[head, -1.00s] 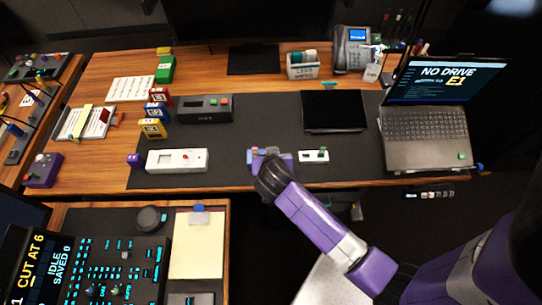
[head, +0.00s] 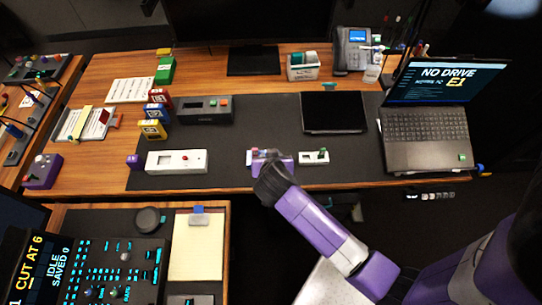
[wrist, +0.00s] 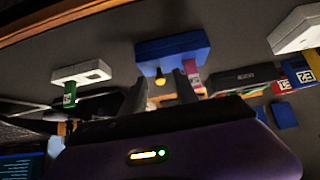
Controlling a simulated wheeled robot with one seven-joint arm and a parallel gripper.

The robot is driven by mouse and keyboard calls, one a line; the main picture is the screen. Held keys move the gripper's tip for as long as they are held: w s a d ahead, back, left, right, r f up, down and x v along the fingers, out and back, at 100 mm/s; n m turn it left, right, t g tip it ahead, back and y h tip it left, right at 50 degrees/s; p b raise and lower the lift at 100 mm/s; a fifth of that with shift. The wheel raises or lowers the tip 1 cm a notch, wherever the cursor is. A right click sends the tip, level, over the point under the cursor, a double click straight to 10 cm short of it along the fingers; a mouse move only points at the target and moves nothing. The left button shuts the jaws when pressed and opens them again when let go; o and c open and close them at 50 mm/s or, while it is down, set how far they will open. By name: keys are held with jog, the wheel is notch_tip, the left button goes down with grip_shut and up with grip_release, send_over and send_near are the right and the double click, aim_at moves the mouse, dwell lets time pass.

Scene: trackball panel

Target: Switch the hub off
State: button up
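No label reading "hub" is clear to me. A dark grey box (head: 204,112) with a red and a green button stands at the back of the dark mat; its lettering is too small to read. It also shows in the wrist view (wrist: 245,77). A small blue box (wrist: 172,47) with a yellow-tipped piece on its near side lies ahead of my gripper (wrist: 160,92). In the head view my gripper (head: 272,158) is over the mat's front part and partly hides that box. The two dark fingers are apart with nothing seen between them.
A small white box (head: 314,157) with a green piece lies just right of my gripper. A long white device (head: 176,161) with a red button lies left. A black tablet (head: 334,111) and a laptop (head: 427,135) stand behind and right. The mat's middle is clear.

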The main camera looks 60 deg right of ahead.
jog(key=v, duration=0.7)
jog(key=shift+a+r+b, duration=0.15)
jog(key=shift+b, duration=0.2)
jog(key=w+a+r+n+t, duration=0.2)
jog(key=w+r+n+t, duration=0.1)
jog(key=w+r, duration=0.15)
jog(key=s+a+r+n+t+y, duration=0.4)
jog(key=a+n+t, duration=0.1)
jog(key=a, duration=0.3)
jog(key=s+a+r+n+y, duration=0.1)
jog(key=s+a+r, duration=0.1)
jog(key=s, duration=0.8)
jog(key=s+a+r+n+t+y+b, duration=0.1)
jog(key=s+r, duration=0.3)
jog(key=s, duration=0.6)
jog(key=shift+a+y, duration=0.35)
jog(key=shift+y, duration=0.15)
